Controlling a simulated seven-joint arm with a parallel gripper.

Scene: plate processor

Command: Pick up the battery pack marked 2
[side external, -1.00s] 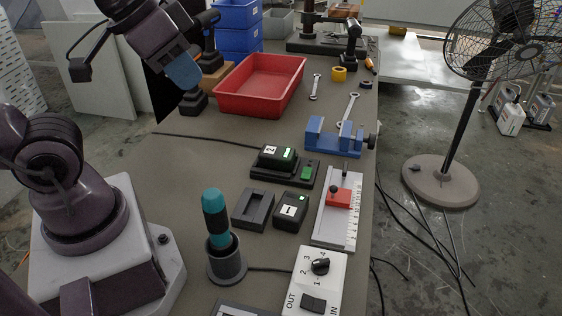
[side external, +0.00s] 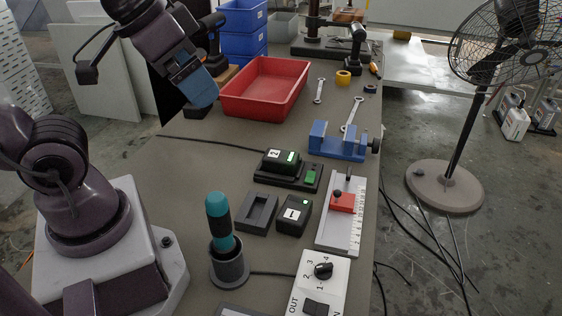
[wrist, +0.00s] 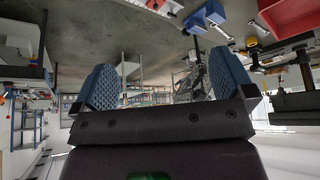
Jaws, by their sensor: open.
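The battery pack marked 2 (side external: 280,159) is dark with a white label and a green light. It sits on a black base (side external: 304,180) with a green button, in the middle of the bench in the side view. A similar pack marked 1 (side external: 294,214) lies nearer the camera, beside an empty dark holder (side external: 257,212). My gripper (side external: 205,100) is in the air to the upper left of pack 2, apart from it. The wrist view shows its two blue fingers (wrist: 168,80) spread with nothing between them. Neither pack can be made out there.
A red tray (side external: 235,108) is behind the packs, close to my gripper in the picture. A blue vise (side external: 338,146) and a ruler fixture (side external: 352,228) are right of the packs. A teal-handled tool (side external: 218,215) stands in a holder in front. A switch box (side external: 300,275) is at the near edge.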

